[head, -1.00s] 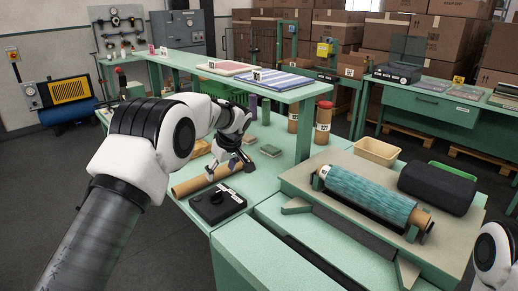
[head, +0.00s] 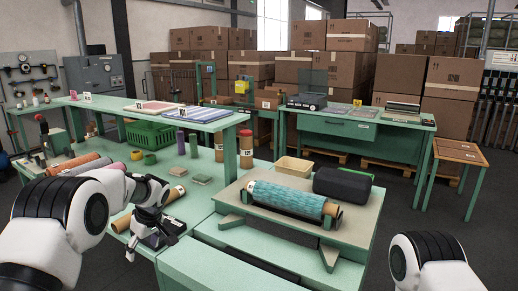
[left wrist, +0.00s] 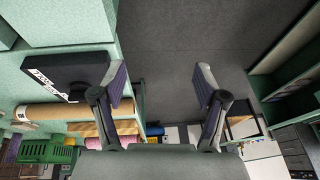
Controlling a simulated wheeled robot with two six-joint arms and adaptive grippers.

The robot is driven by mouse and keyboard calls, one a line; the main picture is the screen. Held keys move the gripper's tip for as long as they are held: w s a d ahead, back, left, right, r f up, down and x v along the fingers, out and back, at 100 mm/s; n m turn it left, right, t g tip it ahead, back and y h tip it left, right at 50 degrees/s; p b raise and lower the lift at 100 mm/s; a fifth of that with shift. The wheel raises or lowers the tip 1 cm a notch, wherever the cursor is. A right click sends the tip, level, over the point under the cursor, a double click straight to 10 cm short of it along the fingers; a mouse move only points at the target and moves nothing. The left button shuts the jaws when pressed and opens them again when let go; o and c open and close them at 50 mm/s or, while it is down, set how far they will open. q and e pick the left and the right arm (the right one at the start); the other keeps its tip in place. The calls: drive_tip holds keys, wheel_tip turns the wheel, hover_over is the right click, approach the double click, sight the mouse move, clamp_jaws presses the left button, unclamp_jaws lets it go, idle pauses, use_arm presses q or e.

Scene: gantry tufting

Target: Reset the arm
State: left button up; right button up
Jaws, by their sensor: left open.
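My left arm enters the head view from the lower left, and its gripper (head: 140,246) points down by the near edge of the green workbench (head: 205,205). It is beside a black box-shaped device (head: 168,232); I cannot tell from the head view whether they touch. In the left wrist view the two fingers (left wrist: 160,80) are wide apart with only dark floor between them, and the black device (left wrist: 65,72) lies left of them. Of my right arm, only a white and black link shows at the lower right; its gripper is out of view.
A cardboard tube (head: 122,222) lies behind the left gripper. A raised shelf (head: 200,122) spans the bench. Dark floor is free at right.

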use_arm(q)
drive_tip(key=s+d+f+m+g+h, duration=0.1)
drive_tip(key=s+d+f+g, duration=0.15)
drive_tip(key=s+f, duration=0.95)
drive_tip(key=s+d+f+m+g+h, duration=0.1)
drive_tip(key=s+d+f+m+g, duration=0.15)
drive_tip(key=s+f, duration=1)
drive_tip(key=s+d+f+m+t+h, duration=0.1)
drive_tip(key=s+m+t, duration=0.3)
drive_tip(key=s, duration=1.6)
drive_tip(key=d+m, duration=0.1)
drive_tip(key=m, duration=0.3)
drive_tip(key=shift+s+d+h, duration=0.3)
drive_tip(key=shift+h, duration=0.1)
